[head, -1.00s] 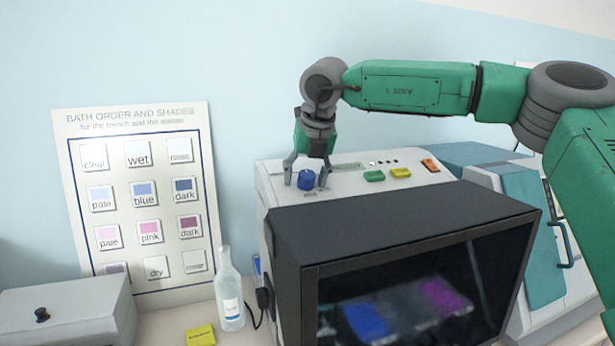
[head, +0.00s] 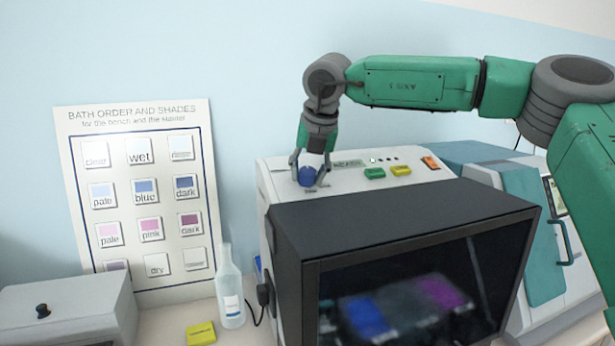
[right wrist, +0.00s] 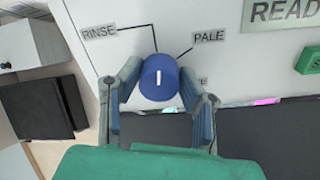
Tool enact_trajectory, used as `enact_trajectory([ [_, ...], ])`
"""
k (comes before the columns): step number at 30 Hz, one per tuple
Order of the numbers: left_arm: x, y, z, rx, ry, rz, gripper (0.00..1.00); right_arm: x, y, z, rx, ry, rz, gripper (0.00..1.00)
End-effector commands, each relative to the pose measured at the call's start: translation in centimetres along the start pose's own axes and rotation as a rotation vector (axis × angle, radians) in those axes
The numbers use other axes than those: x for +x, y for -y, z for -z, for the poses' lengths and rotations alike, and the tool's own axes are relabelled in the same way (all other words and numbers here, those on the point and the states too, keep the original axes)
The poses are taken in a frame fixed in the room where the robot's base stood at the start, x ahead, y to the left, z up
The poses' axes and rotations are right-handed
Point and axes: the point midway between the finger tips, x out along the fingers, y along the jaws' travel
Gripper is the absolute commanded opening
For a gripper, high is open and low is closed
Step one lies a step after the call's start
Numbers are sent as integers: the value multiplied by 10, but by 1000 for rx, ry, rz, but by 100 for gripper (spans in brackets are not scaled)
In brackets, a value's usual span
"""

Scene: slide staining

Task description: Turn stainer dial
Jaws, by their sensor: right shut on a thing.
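The blue stainer dial (head: 307,176) stands on the white top of the stainer (head: 345,178), near its left end. The right wrist view shows the same dial (right wrist: 159,77) from above, with a white mark on its top. Lines lead from near it to the labels RINSE (right wrist: 99,31) and PALE (right wrist: 208,37); another label is mostly hidden. My right gripper (head: 309,180) comes down from above and is shut on the dial, one finger on each side; its fingers also show in the right wrist view (right wrist: 160,95). My left gripper is in no view.
A green button (head: 374,173), a yellow button (head: 401,170) and an orange switch (head: 431,163) sit right of the dial. The dark stainer window (head: 420,290) faces front. A clear bottle (head: 229,290), a yellow block (head: 201,333) and a grey box (head: 65,310) stand left.

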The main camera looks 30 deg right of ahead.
Motion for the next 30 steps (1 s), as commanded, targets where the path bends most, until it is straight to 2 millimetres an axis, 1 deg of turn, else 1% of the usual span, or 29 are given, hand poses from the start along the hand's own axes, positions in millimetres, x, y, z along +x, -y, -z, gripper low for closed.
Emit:
enact_trajectory([
  [1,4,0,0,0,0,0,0,0,1,-2,40,9,-1,3],
  [17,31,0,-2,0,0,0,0,1,2,-2,538,32,7,3],
  [30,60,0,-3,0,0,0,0,1,2,-1,956,50,14,3],
])
